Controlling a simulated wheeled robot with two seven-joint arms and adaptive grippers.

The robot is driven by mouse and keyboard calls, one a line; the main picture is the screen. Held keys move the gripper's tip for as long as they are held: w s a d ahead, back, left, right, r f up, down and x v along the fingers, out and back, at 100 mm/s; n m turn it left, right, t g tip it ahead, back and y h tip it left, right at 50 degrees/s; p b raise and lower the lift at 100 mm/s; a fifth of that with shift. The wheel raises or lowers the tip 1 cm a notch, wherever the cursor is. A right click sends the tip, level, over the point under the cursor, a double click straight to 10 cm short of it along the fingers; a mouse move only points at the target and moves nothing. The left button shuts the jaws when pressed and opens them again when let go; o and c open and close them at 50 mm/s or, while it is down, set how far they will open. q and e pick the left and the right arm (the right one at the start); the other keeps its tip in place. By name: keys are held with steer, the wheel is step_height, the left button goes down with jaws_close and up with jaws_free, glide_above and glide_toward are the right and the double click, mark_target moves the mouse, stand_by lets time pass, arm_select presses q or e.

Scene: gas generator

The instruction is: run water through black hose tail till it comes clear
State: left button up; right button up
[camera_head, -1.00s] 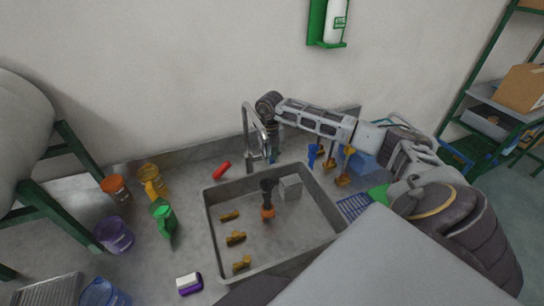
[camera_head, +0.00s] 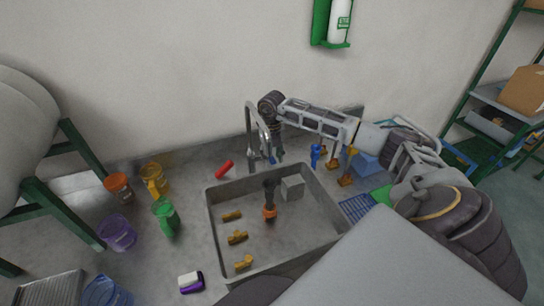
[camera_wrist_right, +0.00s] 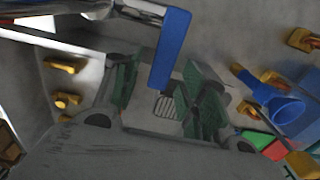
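The black hose tail (camera_head: 269,190), with an orange ring (camera_head: 269,212) low on it, stands about upright in the grey sink (camera_head: 211,226). The curved metal tap (camera_head: 254,130) rises behind it at the sink's back edge. No water stream can be made out. My right gripper (camera_head: 278,153) points down just right of the tap. In the right wrist view its green-padded fingers (camera_wrist_right: 163,95) are apart, with the tap's blue lever (camera_wrist_right: 170,48) showing between them; whether they touch it cannot be told. My left gripper is out of view.
Several brass fittings (camera_head: 237,237) lie in the sink's left part, and a grey block (camera_head: 292,188) is at its back. A red cylinder (camera_head: 224,169) and coloured cups (camera_head: 165,216) are to the left. Blue and yellow pieces (camera_head: 346,178) stand at the right.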

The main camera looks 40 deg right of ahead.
mark_target(272, 159)
step_height(272, 159, up, 12)
stand_by(1.0)
steer(key=shift+s+f, duration=0.1)
stand_by(0.5)
